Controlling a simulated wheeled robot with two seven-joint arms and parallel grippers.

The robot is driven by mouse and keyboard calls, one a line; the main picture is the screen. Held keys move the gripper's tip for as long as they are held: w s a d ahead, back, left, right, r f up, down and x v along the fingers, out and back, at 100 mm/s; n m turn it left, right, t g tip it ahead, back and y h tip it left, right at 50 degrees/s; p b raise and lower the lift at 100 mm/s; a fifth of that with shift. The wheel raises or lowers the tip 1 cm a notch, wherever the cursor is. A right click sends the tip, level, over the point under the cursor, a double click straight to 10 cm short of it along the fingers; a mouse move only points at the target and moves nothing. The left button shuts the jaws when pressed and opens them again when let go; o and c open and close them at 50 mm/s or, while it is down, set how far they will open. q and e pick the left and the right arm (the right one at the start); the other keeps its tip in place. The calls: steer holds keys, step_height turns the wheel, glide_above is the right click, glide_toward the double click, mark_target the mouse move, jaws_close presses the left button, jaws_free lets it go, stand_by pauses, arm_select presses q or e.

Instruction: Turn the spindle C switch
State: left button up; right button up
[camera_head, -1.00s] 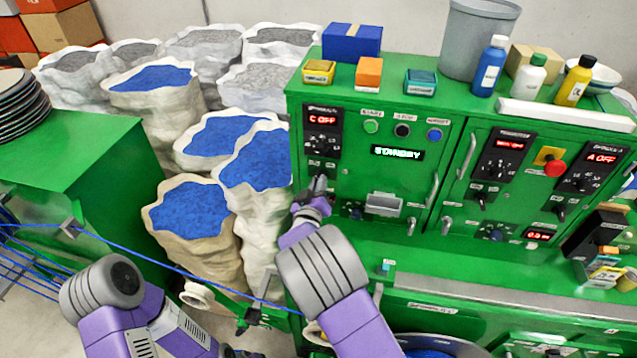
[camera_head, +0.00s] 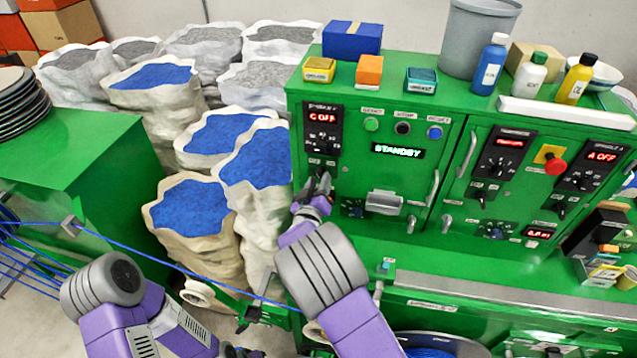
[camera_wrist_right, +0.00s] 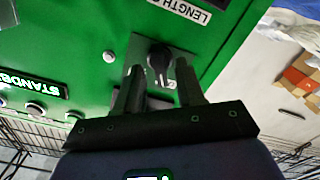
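The spindle C panel (camera_head: 322,130) is at the left end of the green cabinet, and its red display reads C OFF. My right gripper (camera_head: 320,187) is in front of the cabinet just below this panel and hides part of the switch area. In the right wrist view a black knob (camera_wrist_right: 160,62) on a dark plate shows between the two fingers of my right gripper (camera_wrist_right: 158,72). The fingers are apart, one on each side of the knob, with gaps visible. My left arm is low at the left; its gripper is mostly cut off at the bottom edge.
A lit STANDBY display (camera_head: 398,150) and several buttons are right of the panel. A red emergency button (camera_head: 555,167) is further right. A blue cable (camera_head: 150,252) runs across the front left. Sacks with blue granules (camera_head: 190,205) stand left of the cabinet.

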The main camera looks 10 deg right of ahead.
steer(key=b+v, duration=0.1)
steer(key=v, duration=0.6)
steer(key=shift+s+a, duration=0.1)
